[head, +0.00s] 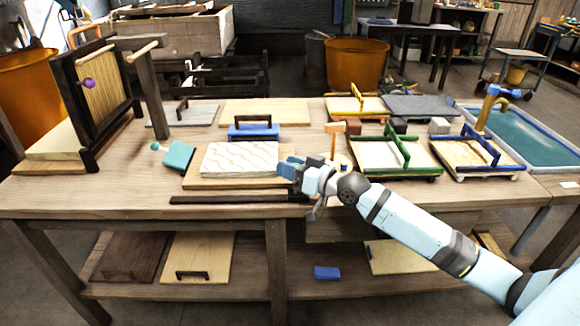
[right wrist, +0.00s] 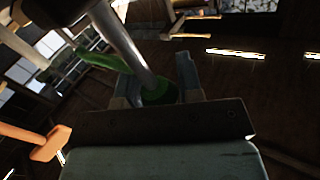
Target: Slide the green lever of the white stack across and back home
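A white slab with wavy lines (head: 240,158) lies on a wooden board in the middle of the table; I take it for the white stack. My right gripper (head: 289,167) is at its right end in the head view and hides part of that edge. In the right wrist view the fingers (right wrist: 155,90) are apart. A grey rod (right wrist: 122,42) with a green base (right wrist: 160,93) shows between them. A green bar (right wrist: 103,62) is beside the rod. I cannot tell whether the fingers touch the green part. My left gripper is not in view.
An orange hammer (head: 335,128) stands just right of the gripper. Green-framed (head: 403,170) and blue-framed (head: 475,160) trays are further right. A teal block (head: 179,156) lies left of the slab. A dark bar (head: 240,199) lies along the front edge. An upright frame (head: 95,95) stands at left.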

